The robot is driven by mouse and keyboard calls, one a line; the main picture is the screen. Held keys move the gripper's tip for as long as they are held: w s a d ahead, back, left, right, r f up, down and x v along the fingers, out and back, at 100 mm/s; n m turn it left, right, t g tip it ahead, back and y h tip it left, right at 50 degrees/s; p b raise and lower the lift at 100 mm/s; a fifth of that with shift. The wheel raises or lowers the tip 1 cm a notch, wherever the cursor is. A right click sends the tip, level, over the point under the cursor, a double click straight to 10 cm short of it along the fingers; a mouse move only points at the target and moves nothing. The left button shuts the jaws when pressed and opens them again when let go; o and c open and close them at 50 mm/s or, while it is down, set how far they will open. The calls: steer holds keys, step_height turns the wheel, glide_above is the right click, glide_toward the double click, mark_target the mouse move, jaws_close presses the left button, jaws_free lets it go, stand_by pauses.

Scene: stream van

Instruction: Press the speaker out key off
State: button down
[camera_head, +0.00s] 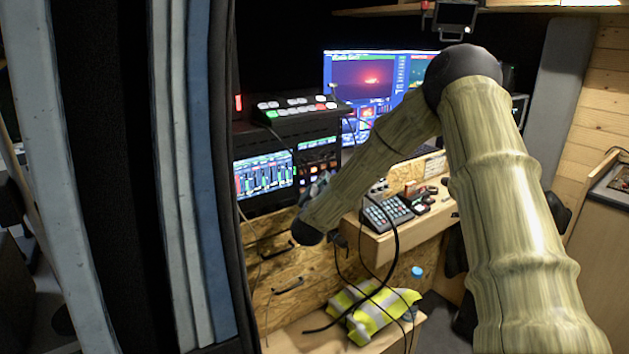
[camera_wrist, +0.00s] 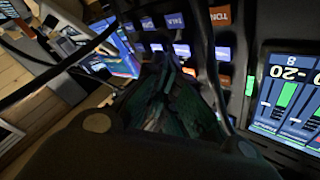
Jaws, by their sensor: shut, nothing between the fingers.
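A dark key panel (camera_head: 318,155) with small lit keys sits in the rack, right of a screen with level meters. In the wrist view several lit keys show, among them an orange key (camera_wrist: 220,15), a blue-white key (camera_wrist: 181,50) and another (camera_wrist: 223,54). I cannot tell which is the speaker out key; its label is not readable here. My gripper (camera_wrist: 172,64) is shut and empty, its fingertips in front of the panel among the lower keys. I cannot tell whether it touches one.
The meter screen (camera_wrist: 288,97) is close at the right. A switcher panel (camera_head: 298,106) sits above the rack. A keypad (camera_head: 388,213) stands on the wooden desk. Loose black cables (camera_head: 393,250) hang in front. A yellow vest (camera_head: 372,312) lies below.

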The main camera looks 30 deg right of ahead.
steer(key=shift+w, duration=0.2)
stand_by(0.5)
steer(key=shift+w, duration=0.25)
steer(key=shift+w+a, duration=0.1)
steer(key=shift+w, duration=0.15)
stand_by(0.6)
steer(key=shift+s, duration=0.7)
steer(key=s, duration=0.6)
steer(key=shift+d, duration=0.3)
steer(key=c, duration=2.2)
jaws_free()
